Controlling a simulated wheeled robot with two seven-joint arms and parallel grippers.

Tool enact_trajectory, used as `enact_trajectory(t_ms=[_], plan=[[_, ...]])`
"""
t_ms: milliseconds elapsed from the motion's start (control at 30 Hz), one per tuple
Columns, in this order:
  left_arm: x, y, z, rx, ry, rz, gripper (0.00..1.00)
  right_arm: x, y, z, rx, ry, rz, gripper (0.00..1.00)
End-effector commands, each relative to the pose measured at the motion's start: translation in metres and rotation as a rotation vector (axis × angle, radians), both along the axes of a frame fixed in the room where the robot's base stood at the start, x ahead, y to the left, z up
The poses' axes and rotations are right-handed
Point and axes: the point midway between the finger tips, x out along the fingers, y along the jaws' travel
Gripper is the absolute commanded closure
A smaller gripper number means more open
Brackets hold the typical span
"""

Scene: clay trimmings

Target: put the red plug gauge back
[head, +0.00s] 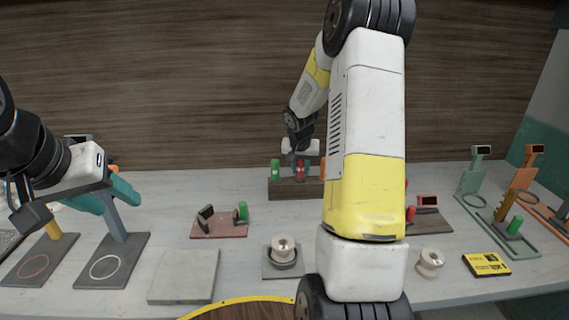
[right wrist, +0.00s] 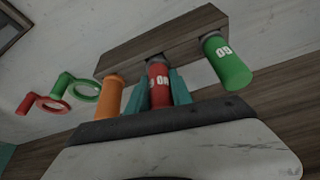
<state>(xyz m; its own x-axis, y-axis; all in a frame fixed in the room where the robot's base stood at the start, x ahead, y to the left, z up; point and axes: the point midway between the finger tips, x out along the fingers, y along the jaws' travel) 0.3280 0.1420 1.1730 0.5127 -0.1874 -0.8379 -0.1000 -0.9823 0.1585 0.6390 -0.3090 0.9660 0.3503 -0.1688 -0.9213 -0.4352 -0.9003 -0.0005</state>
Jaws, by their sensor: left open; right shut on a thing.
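The red plug gauge (head: 300,171) is at the wooden rack (head: 290,188) at the back middle of the table. My right gripper (right wrist: 158,92) is shut on it, one teal finger on each side of the red body (right wrist: 158,78). Its dark end meets the rack's face (right wrist: 135,45) in the right wrist view; I cannot tell how deep it sits. A green plug gauge (right wrist: 228,62) and an orange one (right wrist: 110,95) stand in the rack on either side. My left gripper (head: 107,196) is open and empty at the left, in front of a blue-grey post.
Right are a yellow box (head: 486,265) and a green stand (head: 478,185). My right arm hides the middle right.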

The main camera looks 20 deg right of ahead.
Motion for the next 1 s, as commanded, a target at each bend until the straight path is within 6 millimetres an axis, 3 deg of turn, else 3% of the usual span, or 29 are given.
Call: enact_trajectory(t_ms=[267, 300, 400, 767, 1000], plan=[[0.0, 0.0, 0.0, 0.0, 0.0, 0.0, 0.52, 0.0, 0.0, -0.008, 0.0, 0.0, 0.001, 1.0], [0.0, 0.0, 0.0, 0.0, 0.0, 0.0, 0.52, 0.0, 0.0, -0.008, 0.0, 0.0, 0.0, 0.66], [0.0, 0.0, 0.0, 0.0, 0.0, 0.0, 0.52, 0.0, 0.0, -0.008, 0.0, 0.0, 0.0, 0.52], [0.0, 0.0, 0.0, 0.0, 0.0, 0.0, 0.52, 0.0, -0.001, -0.003, 0.0, 0.0, -0.001, 0.52], [0.0, 0.0, 0.0, 0.0, 0.0, 0.0, 0.52, -0.012, 0.006, 0.035, -0.001, -0.004, 0.001, 0.52]])
